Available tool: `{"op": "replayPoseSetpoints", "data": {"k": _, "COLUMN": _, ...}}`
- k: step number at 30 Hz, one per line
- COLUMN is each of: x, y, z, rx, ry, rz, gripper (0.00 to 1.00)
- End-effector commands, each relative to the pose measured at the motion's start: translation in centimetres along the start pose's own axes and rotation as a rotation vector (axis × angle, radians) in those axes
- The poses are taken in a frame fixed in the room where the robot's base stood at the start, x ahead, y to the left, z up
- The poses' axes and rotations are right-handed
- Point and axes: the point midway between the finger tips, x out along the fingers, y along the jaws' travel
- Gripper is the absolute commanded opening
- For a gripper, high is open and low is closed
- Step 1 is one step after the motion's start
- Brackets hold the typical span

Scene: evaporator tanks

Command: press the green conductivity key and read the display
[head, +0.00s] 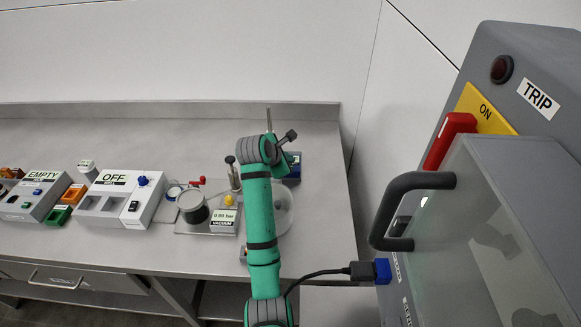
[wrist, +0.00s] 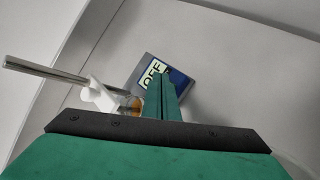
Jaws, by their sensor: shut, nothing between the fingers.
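My gripper (wrist: 163,78) is shut and empty in the wrist view. Its fingertips point at a dark grey and blue meter box (wrist: 184,84) and overlap it in the picture. I cannot tell whether they touch it. A pale display (wrist: 152,74) on the box seems to read OFF, partly covered by the fingers. No green key shows on the box; it may be hidden behind the fingers. In the head view the blue box (head: 293,168) shows just right of my green arm's end, partly hidden by it. The fingertips are hidden there.
A clear round vessel (head: 284,212) stands behind my arm. Left of it are a gauge reading 0.00 bar (head: 224,219), a vacuum unit showing OFF (head: 117,195) and a unit labelled EMPTY (head: 38,195). A grey cabinet (head: 535,75) with a red lever (head: 449,140) stands right.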

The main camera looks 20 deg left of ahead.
Motion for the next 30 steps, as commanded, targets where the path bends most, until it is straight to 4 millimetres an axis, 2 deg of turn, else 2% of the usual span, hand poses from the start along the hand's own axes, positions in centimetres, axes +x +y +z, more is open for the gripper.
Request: {"op": "replayPoseSetpoints", "data": {"k": 30, "x": 0.53, "y": -0.43, "z": -0.43, "rx": 0.000, "ry": 0.000, "rz": 0.001, "gripper": 0.00}}
